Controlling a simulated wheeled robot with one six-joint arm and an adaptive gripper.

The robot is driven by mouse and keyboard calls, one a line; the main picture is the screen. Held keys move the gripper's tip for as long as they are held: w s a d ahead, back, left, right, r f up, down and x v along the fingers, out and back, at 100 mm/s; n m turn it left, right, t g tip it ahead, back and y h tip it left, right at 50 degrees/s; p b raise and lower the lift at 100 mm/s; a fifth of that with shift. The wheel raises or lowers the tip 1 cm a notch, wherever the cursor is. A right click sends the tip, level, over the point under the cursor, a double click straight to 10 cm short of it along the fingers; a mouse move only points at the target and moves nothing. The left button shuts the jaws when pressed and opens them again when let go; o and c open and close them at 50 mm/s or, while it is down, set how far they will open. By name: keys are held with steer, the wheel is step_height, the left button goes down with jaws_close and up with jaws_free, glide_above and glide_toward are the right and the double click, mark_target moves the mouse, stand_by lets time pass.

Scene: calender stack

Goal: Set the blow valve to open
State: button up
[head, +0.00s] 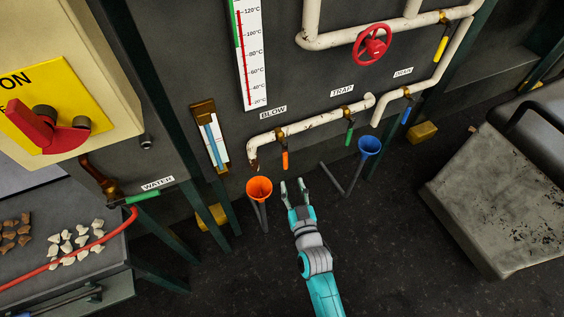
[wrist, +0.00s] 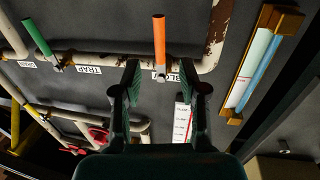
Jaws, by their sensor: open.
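The blow valve's orange handle (head: 285,160) hangs straight down from its brass body on a white, rust-marked pipe (head: 310,127), across the pipe's run. The BLOW label (head: 273,112) is on the wall above it. In the wrist view, which is upside down, the orange handle (wrist: 159,42) points up the picture. My gripper (head: 292,184) is open and empty, below the handle in the head view. In the wrist view my gripper (wrist: 160,75) has its two fingers apart, with the handle showing between and beyond them. I see no contact.
The green TRAP handle (head: 349,135) and blue DRAIN handle (head: 407,115) hang to the right. An orange funnel (head: 259,188) and a blue funnel (head: 369,147) stand either side of my gripper. A sight glass (head: 212,140) is left.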

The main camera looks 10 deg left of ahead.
mark_target(286, 164)
steer(key=x, duration=1)
steer(key=shift+w, duration=0.15)
jaws_close()
